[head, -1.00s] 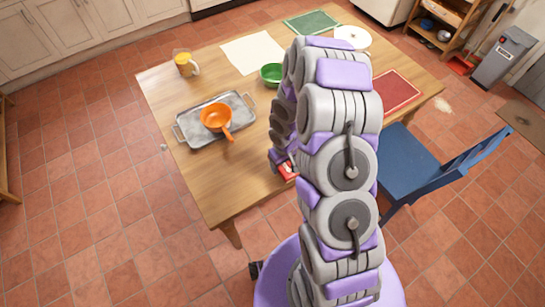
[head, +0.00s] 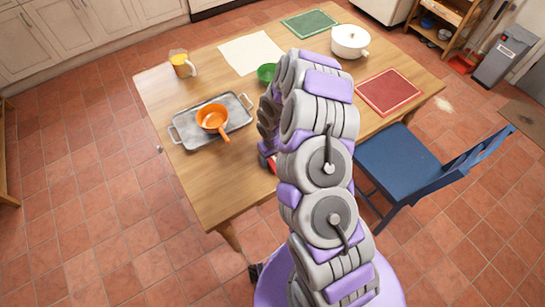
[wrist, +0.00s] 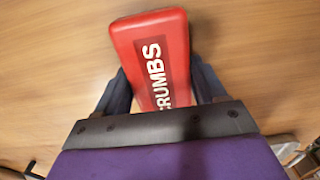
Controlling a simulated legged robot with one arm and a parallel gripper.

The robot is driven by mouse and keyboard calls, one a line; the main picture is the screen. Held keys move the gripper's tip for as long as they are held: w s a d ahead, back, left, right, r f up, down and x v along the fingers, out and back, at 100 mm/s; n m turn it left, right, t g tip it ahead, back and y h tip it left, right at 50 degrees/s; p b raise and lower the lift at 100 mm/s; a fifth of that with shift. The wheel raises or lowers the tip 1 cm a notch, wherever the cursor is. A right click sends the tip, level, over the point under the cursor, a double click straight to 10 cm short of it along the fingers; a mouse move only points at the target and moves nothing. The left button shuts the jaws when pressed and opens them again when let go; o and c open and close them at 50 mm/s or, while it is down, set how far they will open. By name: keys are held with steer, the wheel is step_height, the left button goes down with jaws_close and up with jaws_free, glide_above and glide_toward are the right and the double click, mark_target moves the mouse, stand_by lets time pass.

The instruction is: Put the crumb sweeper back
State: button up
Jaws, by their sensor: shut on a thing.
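The crumb sweeper (wrist: 151,45) is a red block with a dark label reading "CRUMBS" in the wrist view. My gripper (wrist: 160,85) is shut on it, one finger on each side. Wooden tabletop fills the view behind it. In the head view a small red part of the sweeper (head: 271,163) shows beside my arm, over the front part of the table (head: 215,185). My arm hides most of it and the gripper there. I cannot tell whether the sweeper touches the table.
A grey tray with an orange pan (head: 212,117), a mug (head: 181,65), a green bowl (head: 266,73), a white pot (head: 350,41) and a red mat (head: 389,92) are on the table. A blue chair (head: 410,165) stands at its right side. The front left tabletop is clear.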

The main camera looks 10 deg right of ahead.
steer(key=shift+a, duration=0.25)
steer(key=o, duration=1)
steer(key=shift+a, duration=0.3)
steer(key=shift+d+r, duration=0.1)
steer(key=shift+d, duration=0.25)
steer(key=s+a+r+p, duration=0.1)
steer(key=s+r, duration=0.1)
steer(key=r, duration=0.9)
steer(key=s+r+p, duration=0.1)
steer(key=s+r, duration=0.2)
steer(key=r, duration=0.8)
steer(key=s+r+m, duration=0.1)
steer(key=s+r, duration=0.4)
steer(key=s, duration=0.4)
steer(key=s+r+m+g, duration=0.1)
steer(key=s+r, duration=0.5)
steer(key=s, duration=0.4)
steer(key=s+r+m, duration=0.1)
steer(key=s+r, duration=0.5)
steer(key=s, duration=0.4)
steer(key=shift+s+d+m+g, duration=0.15)
steer(key=shift+d+m+g, duration=0.15)
steer(key=shift+g, duration=0.1)
